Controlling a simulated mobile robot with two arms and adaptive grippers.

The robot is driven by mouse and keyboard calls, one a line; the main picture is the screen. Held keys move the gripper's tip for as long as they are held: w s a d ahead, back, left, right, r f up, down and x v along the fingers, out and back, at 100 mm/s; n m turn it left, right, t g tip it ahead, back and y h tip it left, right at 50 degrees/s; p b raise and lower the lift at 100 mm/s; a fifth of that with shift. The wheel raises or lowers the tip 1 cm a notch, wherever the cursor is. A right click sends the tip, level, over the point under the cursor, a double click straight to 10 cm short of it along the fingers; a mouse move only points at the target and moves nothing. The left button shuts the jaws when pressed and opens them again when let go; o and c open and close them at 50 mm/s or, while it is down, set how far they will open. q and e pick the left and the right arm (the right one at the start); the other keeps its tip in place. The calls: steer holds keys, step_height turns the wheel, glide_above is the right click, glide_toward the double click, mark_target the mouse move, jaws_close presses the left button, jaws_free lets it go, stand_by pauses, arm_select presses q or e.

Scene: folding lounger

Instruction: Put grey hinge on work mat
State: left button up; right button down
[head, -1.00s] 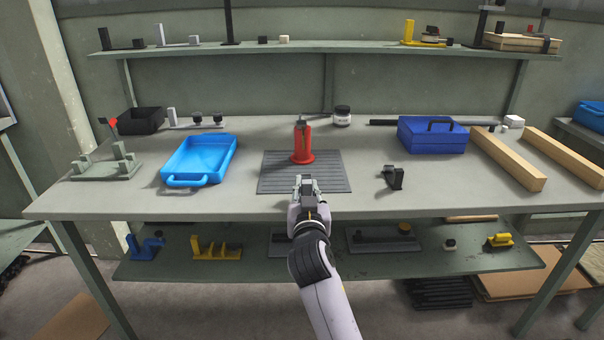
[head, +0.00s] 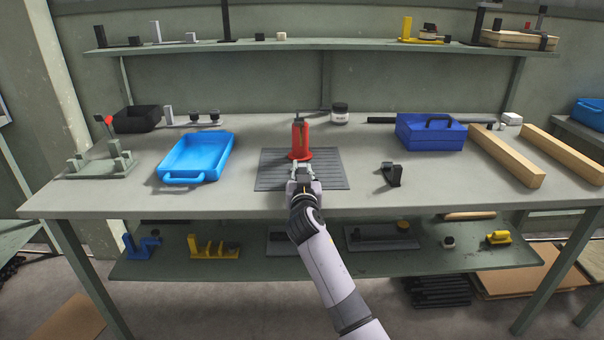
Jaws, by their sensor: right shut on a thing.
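My right gripper (head: 303,172) is over the front middle of the dark grey ribbed work mat (head: 333,180). It is shut on a small grey piece, which looks like the grey hinge; the fingers and wrist hide most of it. I cannot tell whether the piece touches the mat. A red upright part (head: 300,140) with a round flange stands on the mat just behind the gripper. My left gripper is not in view.
A blue tray (head: 171,178) lies left of the mat. A small black bracket (head: 391,174), a blue toolbox (head: 430,132) and two wooden beams (head: 508,160) are to the right. The bench front is mostly clear.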

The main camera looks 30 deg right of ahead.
steer(key=shift+r, duration=0.1)
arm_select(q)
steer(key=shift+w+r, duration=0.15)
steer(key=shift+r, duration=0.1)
arm_select(e)
steer(key=c, duration=1.5)
jaws_free()
steer(key=shift+o, duration=0.2)
